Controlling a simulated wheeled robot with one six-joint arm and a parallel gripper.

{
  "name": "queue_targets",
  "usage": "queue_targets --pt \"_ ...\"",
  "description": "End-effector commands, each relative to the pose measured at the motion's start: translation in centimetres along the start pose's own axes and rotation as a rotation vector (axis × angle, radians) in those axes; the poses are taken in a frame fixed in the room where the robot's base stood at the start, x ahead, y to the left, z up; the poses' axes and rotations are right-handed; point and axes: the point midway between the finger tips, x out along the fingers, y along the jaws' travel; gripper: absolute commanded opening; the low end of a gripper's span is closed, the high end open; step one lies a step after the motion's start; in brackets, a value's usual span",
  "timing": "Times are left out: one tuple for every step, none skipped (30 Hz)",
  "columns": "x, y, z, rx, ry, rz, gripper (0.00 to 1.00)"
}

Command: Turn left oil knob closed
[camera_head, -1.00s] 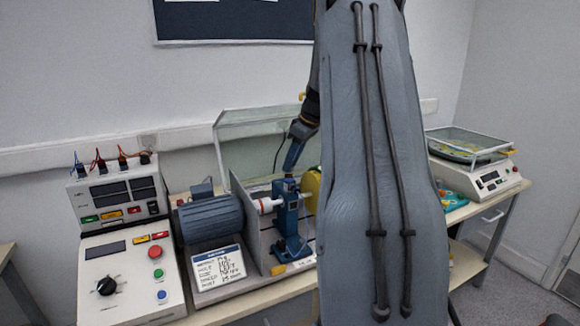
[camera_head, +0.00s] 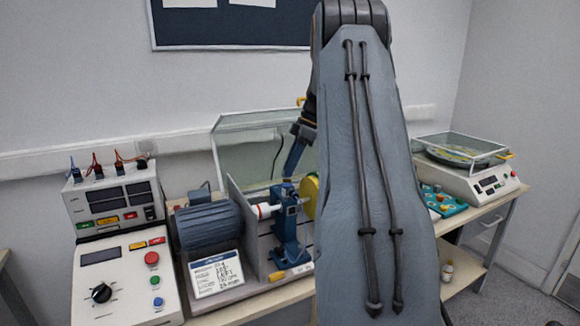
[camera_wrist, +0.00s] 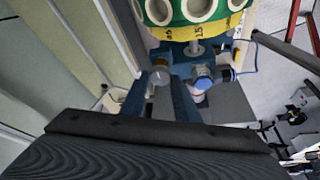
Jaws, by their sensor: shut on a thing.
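The blue bearing stand (camera_head: 290,222) stands on the test rig, and its top also shows in the wrist view (camera_wrist: 183,68). The left oil knob (camera_wrist: 158,79) is a small, round grey piece beside the stand's top. My gripper (camera_wrist: 160,90) has its two blue fingers on either side of this knob and is shut on it. In the head view my gripper (camera_head: 287,177) reaches down to the top of the stand from behind. The knob is too small to make out there, so its turn angle cannot be told.
A yellow-rimmed green disc (camera_wrist: 192,18) sits close to my fingers. A clear raised cover (camera_head: 250,145) is behind. A control box (camera_head: 125,280) stands left and a scale (camera_head: 470,180) right.

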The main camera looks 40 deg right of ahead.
Motion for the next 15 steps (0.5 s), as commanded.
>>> queue_targets --pt "0.08 -0.02 0.11 -0.002 -0.001 -0.002 0.05" --pt "0.08 -0.02 0.11 -0.002 -0.001 -0.002 0.05" --pt "0.08 -0.03 0.11 -0.003 -0.001 -0.002 0.05" --pt "0.08 -0.03 0.11 -0.003 -0.001 -0.003 0.05" --pt "0.08 -0.03 0.10 -0.003 -0.001 -0.003 0.05" --pt "0.09 -0.03 0.10 -0.002 -0.001 -0.003 0.05" --pt "0.09 -0.03 0.10 -0.002 -0.001 -0.003 0.05" --pt "0.09 -0.03 0.10 -0.002 -0.001 -0.003 0.05" --pt "0.09 -0.03 0.10 -0.002 -0.001 -0.003 0.05" --pt "0.09 -0.03 0.10 -0.002 -0.001 -0.003 0.05" --pt "0.09 -0.03 0.10 -0.002 -0.001 -0.003 0.05" --pt "0.10 -0.03 0.10 -0.002 -0.001 -0.003 0.34" --pt "0.09 -0.03 0.09 -0.002 -0.001 -0.002 0.39" --pt "0.09 -0.03 0.08 -0.002 -0.001 -0.002 0.45" --pt "0.08 -0.02 0.06 -0.002 -0.001 -0.002 0.46"
